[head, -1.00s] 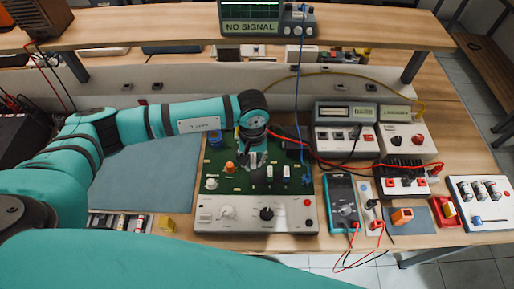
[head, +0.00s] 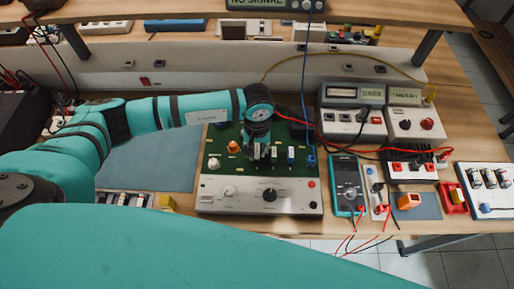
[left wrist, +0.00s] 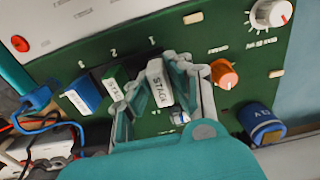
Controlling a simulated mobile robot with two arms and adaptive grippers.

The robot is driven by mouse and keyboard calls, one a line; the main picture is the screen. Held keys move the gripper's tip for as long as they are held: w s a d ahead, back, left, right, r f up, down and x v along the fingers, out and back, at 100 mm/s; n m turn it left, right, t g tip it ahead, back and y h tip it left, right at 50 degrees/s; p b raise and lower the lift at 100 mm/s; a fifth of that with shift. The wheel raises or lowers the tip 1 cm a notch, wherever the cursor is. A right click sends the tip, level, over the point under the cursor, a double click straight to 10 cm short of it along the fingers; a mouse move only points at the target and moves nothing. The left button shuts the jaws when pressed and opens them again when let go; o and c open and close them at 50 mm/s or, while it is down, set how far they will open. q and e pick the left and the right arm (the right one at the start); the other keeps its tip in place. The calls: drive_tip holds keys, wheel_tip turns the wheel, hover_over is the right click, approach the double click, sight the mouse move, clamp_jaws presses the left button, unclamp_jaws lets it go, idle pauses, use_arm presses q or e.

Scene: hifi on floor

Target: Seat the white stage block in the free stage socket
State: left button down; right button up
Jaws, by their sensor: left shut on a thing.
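The white stage block (left wrist: 159,84), labelled STAGE, is between the fingers of my left gripper (left wrist: 160,92), which is shut on it. The block is over the green board (left wrist: 222,28), beside the orange knob (left wrist: 223,74). Its lower end and the socket under it are hidden, so I cannot tell whether it is seated. A green-and-white block (left wrist: 115,86) and a blue block (left wrist: 82,95) stand in a row beside it. In the head view, my left gripper (head: 258,152) points down over the middle of the board, and its fingers largely hide the held block.
A blue cylindrical part (left wrist: 263,122) stands near the gripper. The white front panel (head: 250,192) has knobs. A multimeter (head: 347,184) lies at right, with red leads nearby. A blue cable (head: 302,80) hangs behind. The blue-grey mat (head: 150,160) at left is bare.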

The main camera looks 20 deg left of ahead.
drive_tip(key=shift+s+d, duration=0.15)
drive_tip(key=shift+s, duration=0.25)
use_arm(q)
drive_tip(key=shift+b, duration=0.35)
use_arm(e)
drive_tip(key=shift+w+d+f, duration=0.1)
drive_tip(key=shift+w+f, duration=0.3)
drive_tip(key=shift+w, duration=0.05)
use_arm(q)
drive_tip(key=shift+s+b, duration=0.1)
drive_tip(key=shift+b, duration=0.3)
use_arm(e)
drive_tip(key=shift+f, duration=0.35)
drive_tip(key=shift+a, duration=0.2)
use_arm(q)
drive_tip(key=shift+f+b, duration=0.8)
drive_tip(key=shift+b, duration=0.15)
use_arm(e)
drive_tip(key=shift+s+d+f, duration=0.1)
drive_tip(key=shift+d+f, duration=0.1)
drive_tip(key=shift+f, duration=0.75)
